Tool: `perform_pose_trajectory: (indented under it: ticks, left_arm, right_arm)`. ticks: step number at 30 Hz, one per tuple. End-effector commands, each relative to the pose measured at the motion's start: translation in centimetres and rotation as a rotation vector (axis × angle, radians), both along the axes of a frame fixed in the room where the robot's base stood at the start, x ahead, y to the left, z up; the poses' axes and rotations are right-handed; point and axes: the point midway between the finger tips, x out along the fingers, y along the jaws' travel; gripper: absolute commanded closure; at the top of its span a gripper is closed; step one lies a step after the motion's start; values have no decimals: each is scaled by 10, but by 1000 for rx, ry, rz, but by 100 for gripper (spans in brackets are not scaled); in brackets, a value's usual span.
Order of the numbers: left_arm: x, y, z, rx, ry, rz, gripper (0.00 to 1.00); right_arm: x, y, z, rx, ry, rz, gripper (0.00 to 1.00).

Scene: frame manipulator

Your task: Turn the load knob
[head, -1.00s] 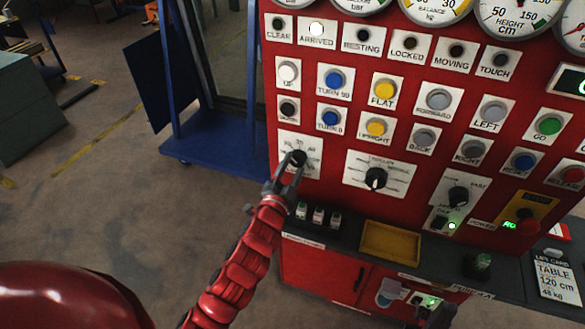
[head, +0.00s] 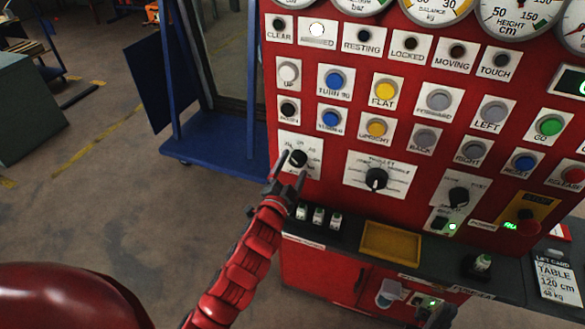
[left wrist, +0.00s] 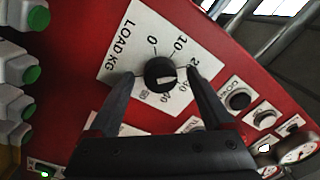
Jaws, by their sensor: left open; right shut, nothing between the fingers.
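The load knob (head: 298,158) is a round black knob on a white dial plate at the left of the red panel. In the left wrist view the knob (left wrist: 158,74) sits mid-plate, with LOAD KG and numbers around it. Its white mark appears to face the 20 to 30 side. My left gripper (head: 292,170) is open at the dial. In the left wrist view its fingers (left wrist: 161,76) stand on either side of the knob, with visible gaps. My right gripper (head: 440,317) appears only as a dark piece at the bottom edge, its fingers hard to make out.
The trolley selector knob (head: 376,179) is right of the load dial. Rows of buttons and lamps are above. A ledge with small green-topped blocks (head: 318,217) and a yellow tray (head: 391,244) lies below. A blue frame (head: 215,165) stands left of the panel.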

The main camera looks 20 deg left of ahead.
Motion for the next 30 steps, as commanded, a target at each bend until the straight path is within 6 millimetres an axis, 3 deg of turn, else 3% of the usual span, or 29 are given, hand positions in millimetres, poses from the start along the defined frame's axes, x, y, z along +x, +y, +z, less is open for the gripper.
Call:
perform_pose_trajectory:
  ticks: [8,17,18,21,30]
  left_arm:
    - [-21,0,-2,3,-1,0,16]
    - [-92,1,-6,0,3,2,16]
    - [-98,1,1,-3,6,1,16]
    - [-115,1,2,-4,7,2,16]
    - [-161,2,-3,0,3,2,16]
  right_arm:
    - [0,0,-5,0,0,0,100]
    - [0,0,-15,0,0,0,100]
    - [0,0,0,0,0,0,100]
    - [0,0,15,0,-1,0,100]
    - [0,0,38,0,0,0,100]
